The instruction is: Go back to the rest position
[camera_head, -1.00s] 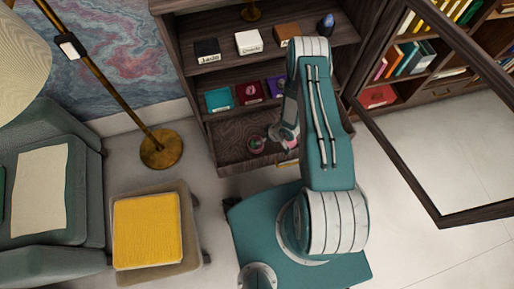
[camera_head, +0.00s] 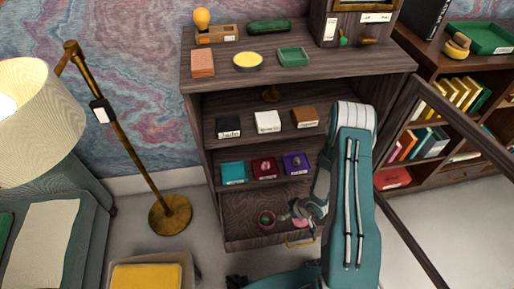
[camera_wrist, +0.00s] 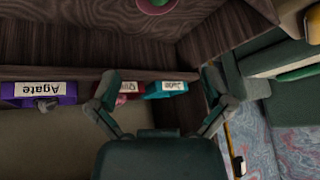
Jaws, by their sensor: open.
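My gripper (camera_head: 301,210) is open in front of the lowest compartment of the dark wooden cabinet (camera_head: 204,130). In the wrist view my gripper (camera_wrist: 162,75) has its two fingers spread with nothing held between them. That view is upside down, with the labelled teal box (camera_wrist: 166,91), a dark red box (camera_wrist: 133,87) and the purple Agate box (camera_wrist: 38,92) on a shelf beyond the fingers. My arm reaches up and folds down beside the cabinet's right side.
An open framed door (camera_head: 461,116) stands right of my arm. A floor lamp (camera_head: 171,214), armchair (camera_head: 60,235) and yellow-topped stool (camera_head: 146,277) are left. Pale floor lies between lamp and cabinet.

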